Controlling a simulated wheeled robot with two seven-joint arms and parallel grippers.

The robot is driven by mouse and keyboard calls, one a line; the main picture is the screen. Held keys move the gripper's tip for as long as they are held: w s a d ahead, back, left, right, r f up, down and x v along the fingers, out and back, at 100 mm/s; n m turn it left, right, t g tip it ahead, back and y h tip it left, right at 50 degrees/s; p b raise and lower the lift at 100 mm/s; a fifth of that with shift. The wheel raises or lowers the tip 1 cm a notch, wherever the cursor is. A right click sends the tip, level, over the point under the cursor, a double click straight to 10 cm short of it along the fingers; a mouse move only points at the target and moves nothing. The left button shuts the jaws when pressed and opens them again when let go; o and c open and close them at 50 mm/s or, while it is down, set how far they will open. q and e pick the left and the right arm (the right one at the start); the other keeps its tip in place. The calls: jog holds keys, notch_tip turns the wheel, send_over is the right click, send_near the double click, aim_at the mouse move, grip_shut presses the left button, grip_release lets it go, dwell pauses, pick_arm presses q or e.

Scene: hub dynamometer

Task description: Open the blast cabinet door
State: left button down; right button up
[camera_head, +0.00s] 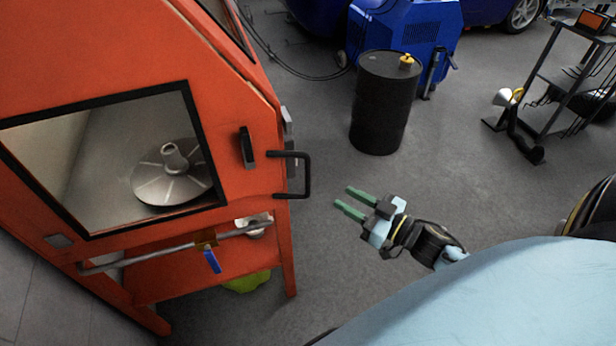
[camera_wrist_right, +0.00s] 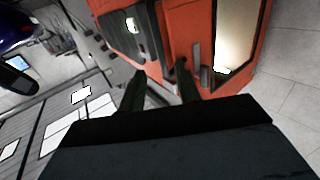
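The orange blast cabinet (camera_head: 232,95) stands at the left in the head view, and its orange side also shows in the right wrist view (camera_wrist_right: 185,28). Its door appears shut. A black D-shaped door handle (camera_head: 307,175) sticks out at the cabinet's right edge. My right gripper (camera_head: 343,197) is open and empty, a short way right of and slightly below the handle, its green fingers pointing at the cabinet and not touching it. Its dark fingers (camera_wrist_right: 158,85) are apart in the wrist view, in front of the cabinet. My left gripper is not in view.
A metal disc part (camera_head: 172,180) shows behind the cabinet window. A black drum (camera_head: 384,105) stands behind my right gripper, near a blue machine (camera_head: 420,35). A dark shelf cart (camera_head: 545,100) is at the right. The grey floor between cabinet and drum is clear.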

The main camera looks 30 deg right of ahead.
aim_at(310, 179)
jog(key=x, duration=1.2)
jog(key=shift+w+f, duration=0.1)
jog(key=shift+f, duration=0.05)
grip_shut()
